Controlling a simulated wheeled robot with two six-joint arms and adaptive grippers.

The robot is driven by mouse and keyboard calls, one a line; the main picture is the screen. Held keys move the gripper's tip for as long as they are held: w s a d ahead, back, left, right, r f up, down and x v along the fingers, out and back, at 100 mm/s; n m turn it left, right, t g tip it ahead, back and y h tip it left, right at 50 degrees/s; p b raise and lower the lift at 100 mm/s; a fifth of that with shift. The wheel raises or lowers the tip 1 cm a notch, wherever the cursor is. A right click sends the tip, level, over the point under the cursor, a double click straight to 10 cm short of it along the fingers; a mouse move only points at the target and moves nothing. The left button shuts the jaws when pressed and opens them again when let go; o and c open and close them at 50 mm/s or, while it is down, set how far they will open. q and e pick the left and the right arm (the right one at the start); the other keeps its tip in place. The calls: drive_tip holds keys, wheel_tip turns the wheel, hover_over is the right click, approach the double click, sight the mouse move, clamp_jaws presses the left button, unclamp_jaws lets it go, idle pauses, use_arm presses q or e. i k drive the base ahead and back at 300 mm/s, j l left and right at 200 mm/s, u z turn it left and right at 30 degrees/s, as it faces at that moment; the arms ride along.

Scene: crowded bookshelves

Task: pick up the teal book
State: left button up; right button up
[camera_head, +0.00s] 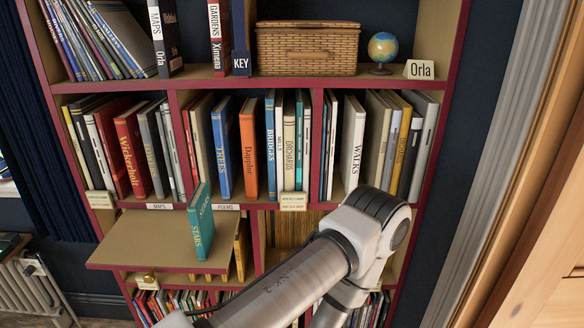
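The teal book (202,226), with STARS on its spine, stands on a pull-out board (137,244) below the middle row of books. It leans a little, and its spine faces me. It stands near the right side of the board, apart from my arm. One of my arms crosses the lower middle of the view, with its elbow to the right of the book. Neither of my grippers shows in the view.
The middle shelf is packed with books, including an orange book (249,148) and a blue book (221,150). A wicker basket (306,48) and a small globe (382,48) stand above. The board's left part is bare. A radiator (35,295) stands lower left.

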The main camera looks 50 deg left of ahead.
sight(200, 208)
drive_tip(key=u, duration=2.15)
